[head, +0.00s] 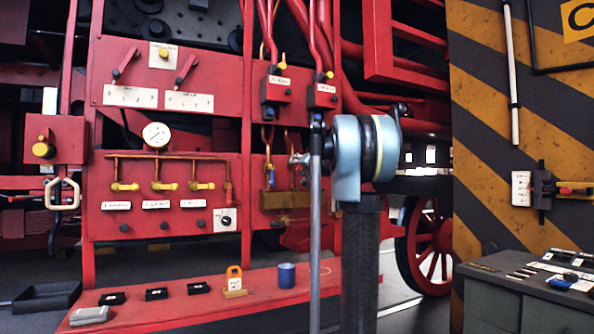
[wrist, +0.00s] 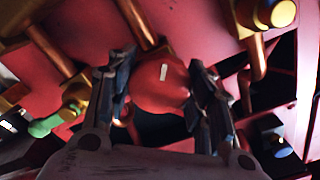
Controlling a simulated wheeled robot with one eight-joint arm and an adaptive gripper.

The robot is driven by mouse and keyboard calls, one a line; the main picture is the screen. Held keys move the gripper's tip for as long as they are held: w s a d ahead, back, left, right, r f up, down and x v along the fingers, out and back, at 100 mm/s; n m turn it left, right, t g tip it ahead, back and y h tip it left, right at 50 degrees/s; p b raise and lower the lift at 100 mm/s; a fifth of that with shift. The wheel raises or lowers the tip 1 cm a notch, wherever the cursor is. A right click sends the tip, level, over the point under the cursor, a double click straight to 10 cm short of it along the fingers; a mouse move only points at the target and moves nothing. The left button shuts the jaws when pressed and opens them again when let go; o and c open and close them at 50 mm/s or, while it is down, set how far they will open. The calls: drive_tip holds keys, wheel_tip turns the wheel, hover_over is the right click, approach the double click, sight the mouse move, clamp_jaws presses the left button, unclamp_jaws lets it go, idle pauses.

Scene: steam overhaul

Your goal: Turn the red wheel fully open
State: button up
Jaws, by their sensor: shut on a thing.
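The red wheel (wrist: 160,92) fills the middle of the wrist view, a rounded red knob with a short white mark on its face. My gripper (wrist: 163,68) has its two dark fingers on either side of the wheel, shut on it. The white mark stands nearly upright, leaning slightly, in the wrist view. In the head view my arm stands in front of the right part of the red panel, and I cannot make out the wheel there.
In the wrist view, a yellow knob (wrist: 275,13) is at upper right, a green handle (wrist: 45,127) at left and a blue part (wrist: 277,147) at lower right. In the head view, a red bench (head: 185,312) holds a blue cup (head: 287,275); a grey cabinet (head: 505,290) stands at right.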

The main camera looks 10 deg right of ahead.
drive_tip(key=shift+n, duration=1.1)
drive_tip(key=o, duration=1.1)
drive_tip(key=v, duration=1.1)
drive_tip(key=shift+s+d, duration=0.2)
drive_tip(key=shift+s, duration=0.15)
